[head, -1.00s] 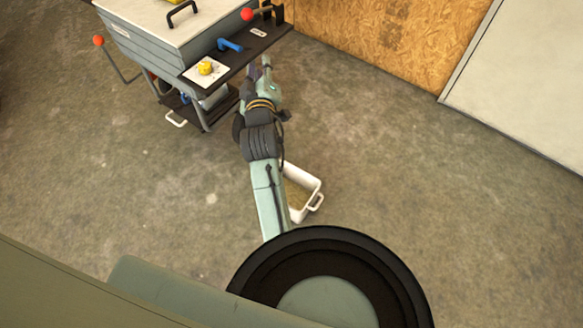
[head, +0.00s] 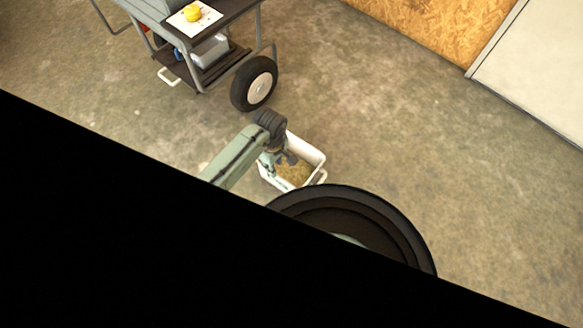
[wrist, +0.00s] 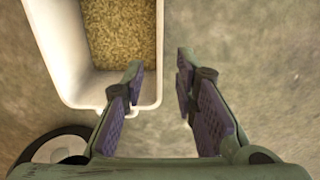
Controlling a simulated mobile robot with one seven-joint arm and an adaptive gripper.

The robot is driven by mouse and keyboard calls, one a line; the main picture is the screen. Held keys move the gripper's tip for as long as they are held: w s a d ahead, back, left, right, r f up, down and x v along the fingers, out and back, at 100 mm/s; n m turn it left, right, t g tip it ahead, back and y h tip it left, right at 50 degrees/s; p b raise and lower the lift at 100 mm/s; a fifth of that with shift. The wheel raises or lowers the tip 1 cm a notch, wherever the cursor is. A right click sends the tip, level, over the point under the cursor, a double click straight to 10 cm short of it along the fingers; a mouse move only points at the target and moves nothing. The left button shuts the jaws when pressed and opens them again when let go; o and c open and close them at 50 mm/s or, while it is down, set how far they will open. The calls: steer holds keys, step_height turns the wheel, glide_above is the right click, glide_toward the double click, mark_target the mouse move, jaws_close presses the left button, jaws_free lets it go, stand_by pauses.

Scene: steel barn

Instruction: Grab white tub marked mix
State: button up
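A white tub (head: 307,146) with yellowish, grain-like contents stands on the floor below my arm. It has a handle at its right end in the head view. In the wrist view the tub (wrist: 58,50) fills the upper left. My gripper (wrist: 160,72) is open and empty. Its left finger overlaps the tub's near right corner, and its right finger is outside the right wall, over bare floor. I cannot tell whether either finger touches the wall. In the head view my gripper (head: 274,163) is partly hidden at the tub's left side.
A grey cart with a black wheel (head: 256,85) stands just beyond the tub. Concrete floor is clear to the right. Black covers the head view's lower left.

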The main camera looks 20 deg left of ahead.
steer(key=f, duration=0.3)
steer(key=f+b, duration=0.1)
steer(key=f, duration=0.2)
steer(key=f+b, duration=0.1)
steer(key=f, duration=0.2)
steer(key=shift+d, duration=0.25)
steer(key=shift+c, duration=0.2)
jaws_close()
stand_by(0.6)
